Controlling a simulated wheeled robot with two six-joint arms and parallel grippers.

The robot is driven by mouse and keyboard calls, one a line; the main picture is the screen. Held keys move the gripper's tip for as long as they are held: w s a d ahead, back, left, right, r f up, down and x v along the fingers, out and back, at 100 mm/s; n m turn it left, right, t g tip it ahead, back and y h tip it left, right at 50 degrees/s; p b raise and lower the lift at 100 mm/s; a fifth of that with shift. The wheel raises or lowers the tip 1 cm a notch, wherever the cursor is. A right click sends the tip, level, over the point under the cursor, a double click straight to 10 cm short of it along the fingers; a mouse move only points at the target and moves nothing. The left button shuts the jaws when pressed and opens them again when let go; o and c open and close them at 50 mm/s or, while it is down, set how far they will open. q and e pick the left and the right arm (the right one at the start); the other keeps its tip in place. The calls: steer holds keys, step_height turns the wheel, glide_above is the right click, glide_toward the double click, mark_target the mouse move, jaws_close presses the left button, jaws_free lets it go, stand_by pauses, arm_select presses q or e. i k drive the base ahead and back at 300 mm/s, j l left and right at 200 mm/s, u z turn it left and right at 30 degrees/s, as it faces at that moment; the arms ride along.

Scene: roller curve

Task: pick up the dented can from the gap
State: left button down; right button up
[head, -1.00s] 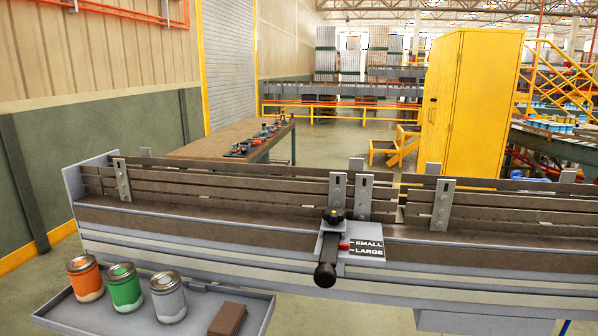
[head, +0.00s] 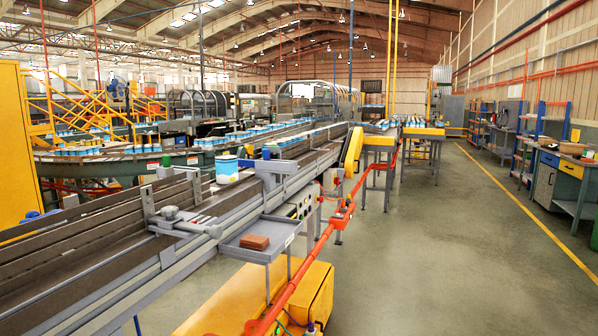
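Many blue and white cans (head: 88,148) stand on the curved conveyor behind, too small to tell any damage. I cannot clearly pick out a gap with a can in it. Neither of my grippers is in view.
A grey side tray (head: 283,231) holds a brown block (head: 255,242). An orange-red rail (head: 318,248) runs along the conveyor's right side, above a yellow housing (head: 230,303). The floor aisle (head: 430,240) at right is clear up to the workbench (head: 562,185).

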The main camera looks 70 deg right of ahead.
mark_target(226, 166)
steer(key=z, duration=1.8)
steer(key=i+l+u, duration=0.1)
steer(key=u, duration=0.25)
steer(key=i+l+u, duration=0.1)
steer(key=u, duration=0.25)
steer(key=i+l+u, duration=0.15)
steer(key=l, duration=0.3)
steer(key=i+l+u, duration=0.1)
steer(key=l, duration=0.35)
steer(key=i+l+u, duration=0.15)
steer(key=l, duration=0.35)
steer(key=i+l+u, duration=0.15)
steer(key=l, duration=0.35)
steer(key=l+u, duration=0.15)
steer(key=l, duration=0.35)
